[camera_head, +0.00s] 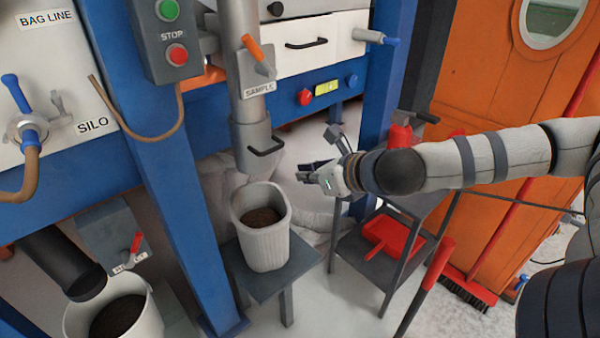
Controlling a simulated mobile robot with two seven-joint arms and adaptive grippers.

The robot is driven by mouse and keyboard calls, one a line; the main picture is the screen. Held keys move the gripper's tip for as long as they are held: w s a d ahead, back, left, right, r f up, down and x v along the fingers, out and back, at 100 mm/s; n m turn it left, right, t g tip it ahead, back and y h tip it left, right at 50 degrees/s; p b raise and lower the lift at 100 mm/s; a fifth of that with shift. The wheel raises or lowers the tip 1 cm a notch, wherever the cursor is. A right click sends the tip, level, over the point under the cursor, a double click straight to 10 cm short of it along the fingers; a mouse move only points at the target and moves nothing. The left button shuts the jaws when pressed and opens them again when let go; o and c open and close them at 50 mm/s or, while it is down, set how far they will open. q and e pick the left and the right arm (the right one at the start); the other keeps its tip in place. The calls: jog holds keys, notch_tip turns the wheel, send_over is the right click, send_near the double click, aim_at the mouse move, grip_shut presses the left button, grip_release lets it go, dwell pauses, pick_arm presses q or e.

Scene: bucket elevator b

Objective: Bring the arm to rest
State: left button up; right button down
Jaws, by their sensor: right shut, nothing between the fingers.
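My right arm (470,160) comes in from the right edge and reaches to the middle of the view. My right gripper (308,172) is shut and empty, its dark fingers pointing left. It is up and to the right of a white bucket (268,240) with dark material in it, and apart from it. Above the bucket hangs the grey sample spout (252,120) with an orange lever (257,54). My left gripper is not in view.
The bucket stands on a small grey stand (270,280). A second bucket (145,318) is at the lower left under a black pipe. A dark shelf (375,250) with a red dustpan (393,238) stands below my right arm. A blue post (170,170) rises left of the spout. An orange door (480,90) is behind.

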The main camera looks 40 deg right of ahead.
jog(key=shift+s+f, duration=0.1)
jog(key=shift+s, duration=0.1)
dwell(0.3)
jog(key=s+a+f+n+g+y, duration=0.2)
jog(key=s+a+f+n+g, duration=0.6)
jog(key=s+a+f+n, duration=0.9)
jog(key=s+d+f+n+g+h, duration=0.1)
jog(key=s+d+f+n+g, duration=0.1)
jog(key=s+n, duration=0.6)
jog(key=s+d+f+n+g+h, duration=0.2)
jog(key=s+d+f+n+g, duration=0.1)
jog(key=s+n, duration=0.6)
jog(key=s+f+g, duration=0.1)
jog(key=s, duration=0.3)
jog(key=shift+d+n, duration=0.3)
jog(key=shift+d, duration=0.05)
